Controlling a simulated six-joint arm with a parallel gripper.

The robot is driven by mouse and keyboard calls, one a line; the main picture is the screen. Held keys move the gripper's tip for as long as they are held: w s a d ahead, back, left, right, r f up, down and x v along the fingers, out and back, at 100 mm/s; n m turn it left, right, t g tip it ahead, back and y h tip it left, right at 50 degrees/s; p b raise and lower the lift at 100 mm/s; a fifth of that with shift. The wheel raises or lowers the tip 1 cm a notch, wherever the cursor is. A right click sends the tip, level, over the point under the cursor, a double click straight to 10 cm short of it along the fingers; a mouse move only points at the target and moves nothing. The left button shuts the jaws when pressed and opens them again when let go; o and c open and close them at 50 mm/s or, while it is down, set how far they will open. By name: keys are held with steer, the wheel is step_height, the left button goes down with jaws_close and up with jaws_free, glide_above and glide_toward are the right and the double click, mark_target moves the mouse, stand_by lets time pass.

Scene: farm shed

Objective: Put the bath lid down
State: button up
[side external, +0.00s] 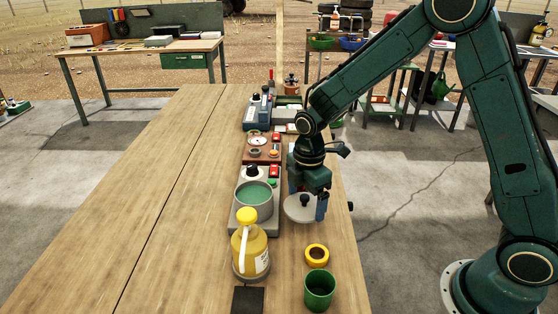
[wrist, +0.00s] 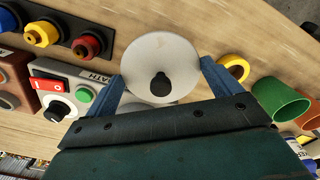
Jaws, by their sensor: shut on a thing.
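The bath lid (side external: 298,213) is a pale round disc with a black knob. It also shows in the wrist view (wrist: 160,50), level between the two blue fingers. My gripper (side external: 306,204) is shut on the lid, with a finger at each side of its rim. The bath (side external: 241,199) is a grey round pot of green liquid on a grey base, and its top is uncovered. The lid is to the right of the bath, over the bench's right strip. I cannot tell whether it touches the bench.
A yellow ring (side external: 317,253) and a green cup (side external: 319,288) stand nearer the camera, below the lid. Control boxes (side external: 262,146) line the bench behind the bath. The bench's left side (side external: 150,180) is clear.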

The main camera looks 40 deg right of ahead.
mark_target(306, 205)
steer(key=shift+f, duration=2.1)
steer(key=shift+f, duration=0.2)
steer(key=o, duration=0.7)
steer(key=shift+r, duration=0.15)
step_height(306, 205, up, 10)
steer(key=shift+r, duration=1.05)
